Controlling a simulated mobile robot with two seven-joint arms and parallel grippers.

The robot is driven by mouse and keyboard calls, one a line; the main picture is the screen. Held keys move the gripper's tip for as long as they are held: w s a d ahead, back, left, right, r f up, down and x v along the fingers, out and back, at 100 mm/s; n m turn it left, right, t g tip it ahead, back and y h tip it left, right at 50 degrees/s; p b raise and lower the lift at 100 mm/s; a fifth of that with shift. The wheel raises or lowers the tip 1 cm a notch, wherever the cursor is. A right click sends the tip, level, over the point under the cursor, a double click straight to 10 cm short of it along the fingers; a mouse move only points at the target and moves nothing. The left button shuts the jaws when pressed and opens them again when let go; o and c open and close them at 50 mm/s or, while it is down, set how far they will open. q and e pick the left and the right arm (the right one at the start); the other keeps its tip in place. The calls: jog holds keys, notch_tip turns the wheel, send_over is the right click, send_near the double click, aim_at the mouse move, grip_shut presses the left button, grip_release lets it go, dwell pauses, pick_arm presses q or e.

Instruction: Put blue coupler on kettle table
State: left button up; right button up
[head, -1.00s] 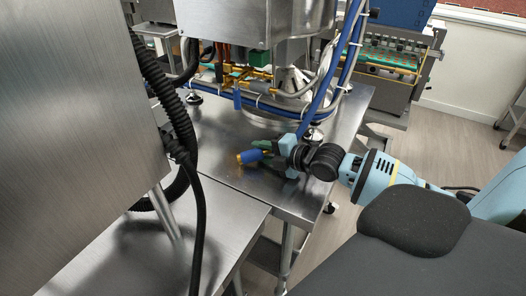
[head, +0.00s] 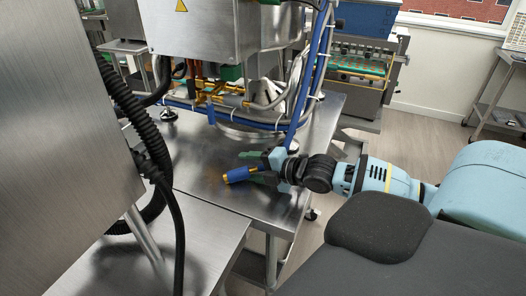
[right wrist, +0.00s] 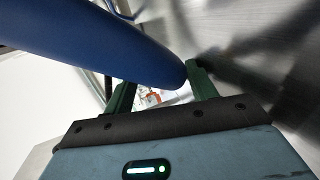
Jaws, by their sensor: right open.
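The blue coupler (head: 240,174), a short blue cylinder with a brass-coloured end to the left, is at the kettle table's (head: 196,168) bare steel top. I cannot tell whether it touches the surface. My right gripper (head: 255,165) is open at the coupler's right end; one green finger shows above the coupler. In the right wrist view, my open gripper (right wrist: 158,83) has green fingers spread apart. A large blue rounded shape (right wrist: 95,40) crosses that view with its end between them; I cannot tell whether it is the coupler or a hose. My left gripper is not in view.
Blue hoses (head: 305,95) hang close behind my right gripper. The kettle machine (head: 205,35) stands on the table's back part. A large steel cabinet (head: 50,130) and black corrugated hose (head: 120,95) are at left. Bare steel lies left of the coupler.

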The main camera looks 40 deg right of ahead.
jog(key=shift+r+p+v, duration=0.15)
jog(key=shift+v, duration=0.8)
jog(key=shift+r+p+v, duration=0.15)
jog(key=shift+v, duration=0.8)
jog(key=shift+o, duration=0.2)
dwell(0.6)
